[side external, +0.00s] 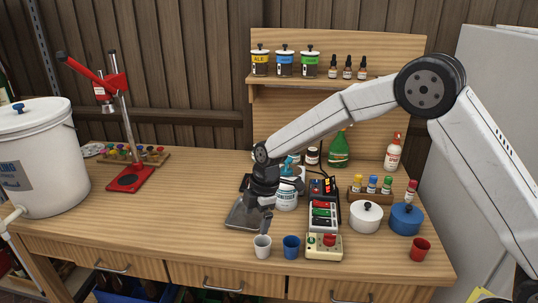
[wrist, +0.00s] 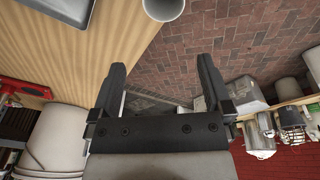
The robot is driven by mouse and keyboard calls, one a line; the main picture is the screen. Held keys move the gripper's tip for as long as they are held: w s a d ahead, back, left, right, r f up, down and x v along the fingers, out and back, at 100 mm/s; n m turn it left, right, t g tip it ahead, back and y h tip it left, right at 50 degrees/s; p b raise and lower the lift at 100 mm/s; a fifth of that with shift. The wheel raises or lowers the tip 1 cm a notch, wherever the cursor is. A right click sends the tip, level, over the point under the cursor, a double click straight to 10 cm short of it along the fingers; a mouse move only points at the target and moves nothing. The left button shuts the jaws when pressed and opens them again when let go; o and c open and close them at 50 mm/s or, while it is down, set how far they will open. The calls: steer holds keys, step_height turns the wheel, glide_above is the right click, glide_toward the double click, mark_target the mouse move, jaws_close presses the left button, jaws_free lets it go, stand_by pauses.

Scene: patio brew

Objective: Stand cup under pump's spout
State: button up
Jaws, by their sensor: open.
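A white cup (side external: 262,246) stands upright near the bench's front edge, left of a blue cup (side external: 291,247). A red cup (side external: 419,250) stands at the front right. A pale cup (wrist: 163,8) also shows at the top of the wrist view, cut off by the frame edge. A white bottle with a teal pump head (side external: 287,199) stands behind my gripper, which partly hides it; its spout is not clear. My gripper (side external: 267,214) is open, just above and behind the white cup. In the wrist view my gripper (wrist: 161,82) has nothing between its fingers.
A grey metal tray (side external: 240,216) lies left of my gripper. A control box (side external: 325,247) and coloured switch blocks stand to the right, near white and blue pots (side external: 366,217). A large white bucket (side external: 38,160) and red capper (side external: 128,178) stand left. The bench's left middle is clear.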

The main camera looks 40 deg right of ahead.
steer(key=shift+n+g, duration=0.6)
steer(key=shift+n, duration=0.1)
steer(key=f, duration=0.1)
steer(key=d+f, duration=0.1)
steer(key=f, duration=0.2)
steer(key=shift+s+d, duration=0.15)
steer(key=shift+d, duration=0.25)
steer(key=shift+f, duration=0.1)
steer(key=shift+a+f, duration=0.2)
steer(key=shift+f, duration=1.7)
steer(key=shift+a+f, duration=0.15)
steer(key=shift+f, duration=1.7)
steer(key=shift+c, duration=0.2)
steer(key=c, duration=1.3)
steer(key=shift+r, duration=0.1)
